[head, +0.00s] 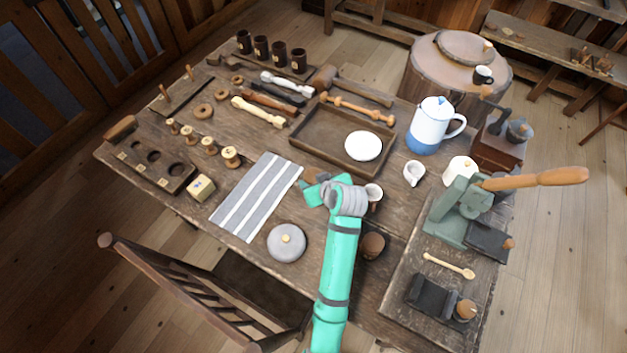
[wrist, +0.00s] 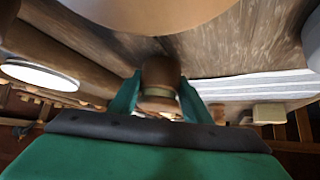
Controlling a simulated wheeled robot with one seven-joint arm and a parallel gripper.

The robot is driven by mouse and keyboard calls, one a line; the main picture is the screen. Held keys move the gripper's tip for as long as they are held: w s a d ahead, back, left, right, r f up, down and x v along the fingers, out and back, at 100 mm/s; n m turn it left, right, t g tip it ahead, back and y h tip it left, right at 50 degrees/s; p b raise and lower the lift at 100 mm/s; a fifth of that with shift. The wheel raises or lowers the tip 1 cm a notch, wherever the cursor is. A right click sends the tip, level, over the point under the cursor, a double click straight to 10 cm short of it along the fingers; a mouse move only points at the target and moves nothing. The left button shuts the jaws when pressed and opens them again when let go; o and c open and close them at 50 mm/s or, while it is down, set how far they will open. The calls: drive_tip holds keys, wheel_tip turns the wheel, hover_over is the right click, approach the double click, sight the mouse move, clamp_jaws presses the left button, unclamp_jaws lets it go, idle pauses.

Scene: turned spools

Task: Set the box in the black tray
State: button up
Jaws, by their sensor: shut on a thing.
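My gripper (head: 322,190) is above the table, between the striped cloth and a small white cup. In the wrist view its teal fingers (wrist: 160,102) are shut on a small brown round thing (wrist: 160,72) with a pale band; I cannot tell what it is. A small yellowish box (head: 201,187) with a label sits at the table's left front, apart from the gripper. A pale block beside the cloth in the wrist view (wrist: 268,112) looks like it. No tray is clearly black; a dark brown tray (head: 303,150) stands behind the gripper.
A white plate (head: 363,146) lies in the brown tray. The striped cloth (head: 258,195) and a grey lid (head: 287,242) lie nearby. A green press (head: 455,210) stands farther right.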

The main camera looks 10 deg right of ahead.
drive_tip(key=o, duration=1.1)
drive_tip(key=shift+f, duration=0.1)
